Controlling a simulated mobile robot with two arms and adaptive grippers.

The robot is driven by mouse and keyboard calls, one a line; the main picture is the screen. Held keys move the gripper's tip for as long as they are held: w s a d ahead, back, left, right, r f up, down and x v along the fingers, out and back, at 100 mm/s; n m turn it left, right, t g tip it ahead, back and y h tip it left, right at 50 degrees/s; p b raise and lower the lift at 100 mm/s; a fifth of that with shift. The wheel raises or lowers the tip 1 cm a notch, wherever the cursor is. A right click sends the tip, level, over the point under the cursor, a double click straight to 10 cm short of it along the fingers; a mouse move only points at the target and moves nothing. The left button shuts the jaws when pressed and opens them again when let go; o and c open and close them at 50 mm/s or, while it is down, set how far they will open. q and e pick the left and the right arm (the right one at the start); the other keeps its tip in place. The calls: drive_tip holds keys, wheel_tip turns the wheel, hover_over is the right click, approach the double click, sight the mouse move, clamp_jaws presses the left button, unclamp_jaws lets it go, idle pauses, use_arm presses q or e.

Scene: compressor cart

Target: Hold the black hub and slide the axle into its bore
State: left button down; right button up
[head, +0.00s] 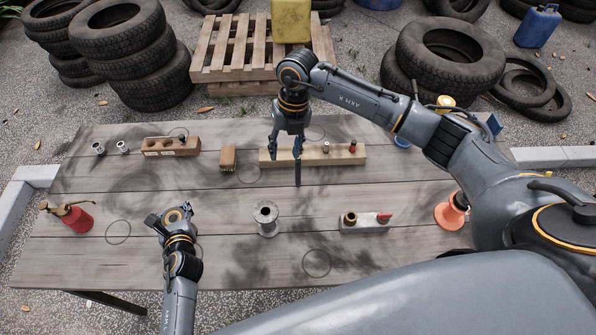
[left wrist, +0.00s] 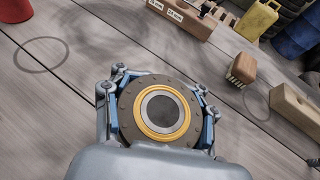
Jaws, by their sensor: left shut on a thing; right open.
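My left gripper (head: 176,216) is low over the near left of the table, its jaws shut on a dark round part with a gold ring. In the left wrist view the left gripper's blue-sided fingers lie on both sides of this part, which I take for the black hub (left wrist: 163,111). Its grey centre faces the camera. My right gripper (head: 286,150) is open above the pale wooden block (head: 270,159). A thin dark rod (head: 298,174), perhaps the axle, shows below its right finger, in front of the block. I cannot tell whether they touch.
A metal spool (head: 266,229) stands mid-table. A grey block (head: 365,226) with small fittings is to its right. A brush (head: 228,160), a brown holed block (head: 172,149) and a red oil can (head: 77,218) stand left. An orange cone (head: 449,218) stands right.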

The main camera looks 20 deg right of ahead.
sight(298, 164)
drive_tip(key=shift+h, duration=0.9)
drive_tip(key=d, duration=0.2)
drive_tip(key=w+d+r, duration=0.1)
drive_tip(key=shift+w+d, duration=0.1)
drive_tip(key=shift+d, duration=0.3)
drive_tip(key=f, duration=0.5)
drive_tip(key=shift+d+f, duration=0.2)
drive_tip(key=shift+f, duration=0.2)
drive_tip(key=shift+a+f, duration=0.2)
drive_tip(key=shift+f, duration=2.7)
clamp_jaws()
